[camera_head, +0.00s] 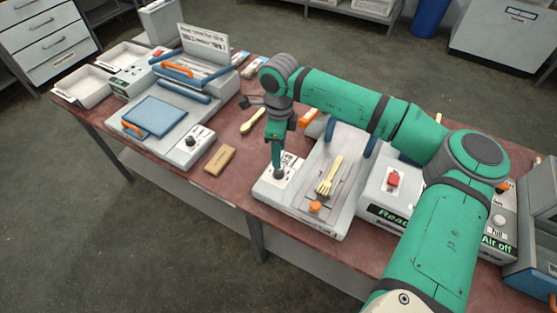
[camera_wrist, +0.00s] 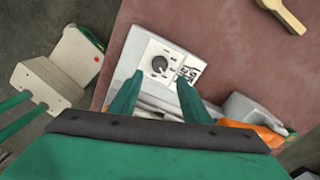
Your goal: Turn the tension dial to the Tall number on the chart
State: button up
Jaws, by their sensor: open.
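The dial (camera_wrist: 159,64) is a round dark grey knob on a white square plate with small marks around it, in the wrist view. A small black-and-white printed chart (camera_wrist: 192,72) lies just right of it; its text is too small to read. Both sit on the light grey press (camera_head: 266,192), near its left end in the head view. My gripper (camera_wrist: 158,85) is open and empty, its two green fingers apart on the near side of the dial.
A wooden fork (camera_head: 326,176) lies on the press, near an orange knob (camera_head: 315,207). A wooden spoon (camera_head: 252,120) and a tan block (camera_head: 220,159) lie on the red-brown table. Another machine with a dial (camera_head: 192,140) stands left. A box with a red button (camera_head: 393,180) stands right.

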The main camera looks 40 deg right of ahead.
jog(key=shift+r, duration=1.4)
